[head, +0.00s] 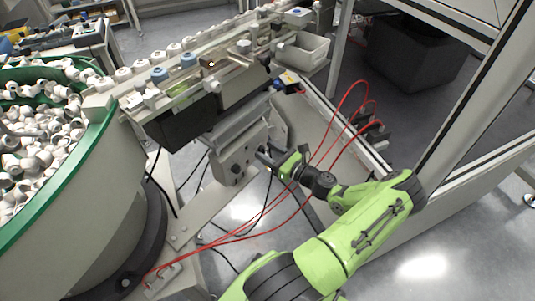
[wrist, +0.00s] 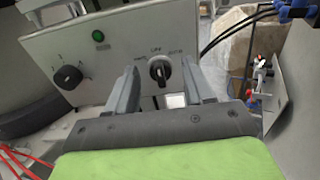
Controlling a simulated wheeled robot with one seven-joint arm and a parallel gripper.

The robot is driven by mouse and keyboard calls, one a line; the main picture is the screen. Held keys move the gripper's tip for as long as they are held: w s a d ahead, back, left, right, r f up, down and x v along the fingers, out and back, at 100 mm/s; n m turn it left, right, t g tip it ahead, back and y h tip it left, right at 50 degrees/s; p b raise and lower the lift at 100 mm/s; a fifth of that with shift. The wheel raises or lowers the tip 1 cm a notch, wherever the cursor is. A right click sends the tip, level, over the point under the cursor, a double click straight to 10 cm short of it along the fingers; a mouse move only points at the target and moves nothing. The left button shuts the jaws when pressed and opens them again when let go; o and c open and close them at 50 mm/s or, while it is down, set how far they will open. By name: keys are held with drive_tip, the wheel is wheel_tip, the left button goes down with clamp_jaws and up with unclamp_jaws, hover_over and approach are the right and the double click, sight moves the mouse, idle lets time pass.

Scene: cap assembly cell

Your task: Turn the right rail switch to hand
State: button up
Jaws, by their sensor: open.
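The right rail switch (wrist: 160,70) is a black rotary knob on a grey control panel (wrist: 215,30), with small marks to its left, above and to its right. The top mark appears to read OFF. Its handle stands roughly upright, in line with that mark. My gripper (wrist: 161,76) is open, with one finger on each side of the switch; I cannot tell whether either finger touches it. In the head view my gripper (head: 262,157) is at the right part of the panel (head: 232,158) and hides the switch.
A second black knob (wrist: 68,77) and a green lamp (wrist: 98,36) are on the same panel, left of the switch. The rail (head: 200,75) with white caps runs above the panel. Red hoses (head: 322,140) loop near my arm. A large feeder bowl (head: 75,190) stands at the left.

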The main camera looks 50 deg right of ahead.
drive_tip(key=shift+w, duration=0.2)
clamp_jaws()
